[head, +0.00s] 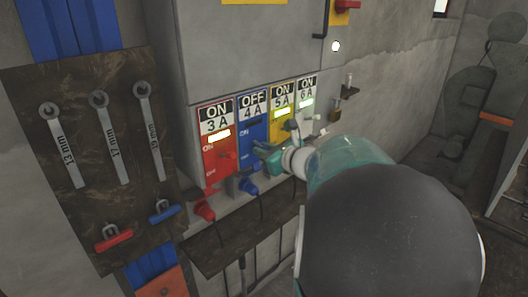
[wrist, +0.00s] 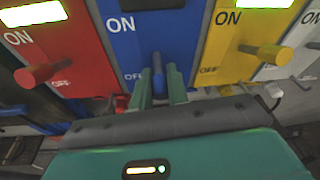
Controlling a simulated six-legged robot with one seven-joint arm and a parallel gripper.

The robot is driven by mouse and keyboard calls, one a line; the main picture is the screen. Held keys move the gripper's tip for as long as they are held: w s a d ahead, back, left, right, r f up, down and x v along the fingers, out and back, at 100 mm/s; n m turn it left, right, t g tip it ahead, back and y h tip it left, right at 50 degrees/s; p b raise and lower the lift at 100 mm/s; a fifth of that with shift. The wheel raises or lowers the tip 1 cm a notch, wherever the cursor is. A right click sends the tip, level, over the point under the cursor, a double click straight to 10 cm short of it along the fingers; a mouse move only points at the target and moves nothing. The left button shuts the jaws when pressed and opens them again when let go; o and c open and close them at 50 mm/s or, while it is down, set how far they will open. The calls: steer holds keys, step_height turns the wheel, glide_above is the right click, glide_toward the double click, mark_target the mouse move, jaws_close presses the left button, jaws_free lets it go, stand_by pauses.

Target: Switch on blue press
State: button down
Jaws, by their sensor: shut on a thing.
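The blue switch panel (head: 247,133) is second from the left in a row of colored panels. In the head view its sign (head: 252,104) reads OFF 4 A and its display window is dark. In the wrist view the blue panel (wrist: 130,45) has ON printed high and OFF printed low. Its blue lever (wrist: 157,66) sits low, beside the OFF mark. My gripper (wrist: 160,86) is shut on this lever, one finger on each side. In the head view my gripper (head: 266,158) is at the panel's lower part and hides the lever.
The red panel (head: 211,155), yellow panel (head: 280,126) and white panel (head: 307,112) read ON with lit windows. A tool board (head: 80,150) with wrenches hangs at left. A shelf (head: 240,240) lies below.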

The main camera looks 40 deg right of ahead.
steer(key=r+g, duration=0.1)
steer(key=g, duration=0.2)
steer(key=shift+s+r, duration=0.1)
steer(key=shift+r, duration=0.1)
steer(key=shift+r+g, duration=0.35)
steer(key=shift+g, duration=0.7)
steer(key=shift+r+g, duration=0.35)
steer(key=shift+g, duration=0.7)
steer(key=shift+w, duration=0.2)
steer(key=c, duration=1.4)
jaws_free()
steer(key=shift+o, duration=0.2)
steer(key=d+v, duration=0.1)
steer(key=v, duration=1.2)
steer(key=shift+a+r, duration=0.45)
steer(key=shift+a, duration=0.1)
steer(key=shift+s, duration=0.1)
